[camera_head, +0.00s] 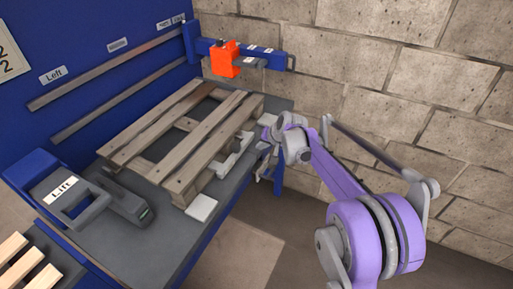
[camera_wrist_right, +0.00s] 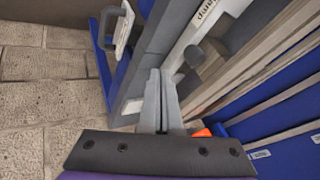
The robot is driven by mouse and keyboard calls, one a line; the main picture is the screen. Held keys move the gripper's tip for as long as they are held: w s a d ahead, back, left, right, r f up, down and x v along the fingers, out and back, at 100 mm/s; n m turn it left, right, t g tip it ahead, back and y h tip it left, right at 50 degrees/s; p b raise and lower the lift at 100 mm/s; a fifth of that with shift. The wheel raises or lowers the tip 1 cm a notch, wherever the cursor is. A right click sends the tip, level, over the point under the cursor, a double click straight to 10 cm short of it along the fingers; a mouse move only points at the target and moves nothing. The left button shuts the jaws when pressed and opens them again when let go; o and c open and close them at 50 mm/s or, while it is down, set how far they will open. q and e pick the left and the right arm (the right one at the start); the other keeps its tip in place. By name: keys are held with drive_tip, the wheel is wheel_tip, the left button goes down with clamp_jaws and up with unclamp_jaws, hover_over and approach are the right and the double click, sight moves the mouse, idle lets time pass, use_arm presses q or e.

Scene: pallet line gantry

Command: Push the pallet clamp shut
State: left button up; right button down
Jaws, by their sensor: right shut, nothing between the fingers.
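The wooden pallet (camera_head: 185,135) lies on a dark grey table (camera_head: 165,235) in the head view. The pale clamp (camera_head: 236,158) is at the pallet's right side, partly hidden by the slats. In the right wrist view a pale clamp arm (camera_wrist_right: 217,18) bears a partly readable label and has a dark grey knob (camera_wrist_right: 194,56). My right gripper (camera_wrist_right: 161,76) is shut and empty, its tips just left of the knob; contact cannot be told. In the head view the right gripper (camera_head: 268,135) is at the table's right edge, beside the clamp. My left gripper is not in view.
A blue panel (camera_head: 85,30) with labelled rails stands behind the pallet. An orange block (camera_head: 224,60) sits on a blue beam above the pallet's far end. A "Lift" handle (camera_head: 75,200) is at the left. A brick wall (camera_head: 400,75) bounds the right.

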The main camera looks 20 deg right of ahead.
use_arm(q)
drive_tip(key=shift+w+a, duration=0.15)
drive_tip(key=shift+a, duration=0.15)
use_arm(e)
drive_tip(key=v, duration=0.5)
drive_tip(key=shift+s+a+r, duration=0.1)
drive_tip(key=shift+a+r, duration=0.15)
drive_tip(key=shift+r, duration=0.05)
use_arm(q)
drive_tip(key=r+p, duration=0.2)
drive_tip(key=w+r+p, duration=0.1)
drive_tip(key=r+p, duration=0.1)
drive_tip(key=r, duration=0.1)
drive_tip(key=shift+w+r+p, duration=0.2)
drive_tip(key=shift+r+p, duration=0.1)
drive_tip(key=shift+p, duration=0.1)
use_arm(e)
drive_tip(key=s+a+f+n, duration=0.1)
drive_tip(key=s+a+n, duration=0.1)
drive_tip(key=s, duration=0.9)
drive_tip(key=s+a+n+g+h, duration=0.1)
drive_tip(key=s+a, duration=0.4)
drive_tip(key=s, duration=0.6)
drive_tip(key=s+a+f+n+h, duration=0.1)
drive_tip(key=s+a+n, duration=0.2)
drive_tip(key=s, duration=0.9)
drive_tip(key=shift+a+f+g, duration=0.25)
drive_tip(key=shift+f+g, duration=0.05)
drive_tip(key=shift+g, duration=0.1)
